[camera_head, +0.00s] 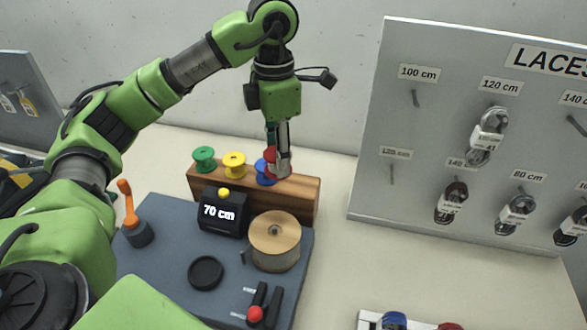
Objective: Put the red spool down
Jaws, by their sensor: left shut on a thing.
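The red spool (271,159) is only partly visible behind the fingers of my left gripper (281,172). My left gripper points down and is shut on the red spool, over the right part of the wooden rack (297,200). A blue spool (263,172) sits on the rack just left of the fingers and is partly covered. A yellow spool (234,164) and a green spool (204,158) stand farther left on the rack. I cannot tell whether the red spool touches the rack. My right gripper is not in view.
In front of the rack, a dark base (172,250) carries a "70 cm" display box (222,214), a large wound reel (275,240), an orange crank (128,205) and a red-knobbed lever (255,314). A lace board (430,120) stands right. Table between is clear.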

